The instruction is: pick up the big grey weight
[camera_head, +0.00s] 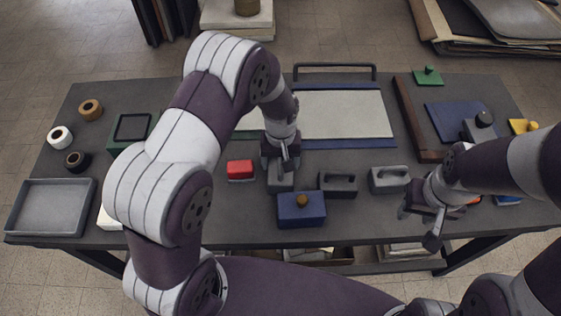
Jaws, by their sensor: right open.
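A light grey weight (391,184) with a handle on top sits on the table, right of centre. A darker grey weight (338,187) with a handle stands to its left. A third grey block (280,183) is directly below my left gripper (284,162) and partly hidden by it; I cannot tell if they touch or whether the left jaws are shut. Which grey one is the big weight is unclear, as they look close in size. My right gripper (424,218) is open and empty, near the table's front edge, right of the light grey weight.
A small red block (240,169) is left of my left gripper. A grey tray (50,207) and several tape rolls lie far left. A brown bar (415,120) and blue mat (455,118) are at right.

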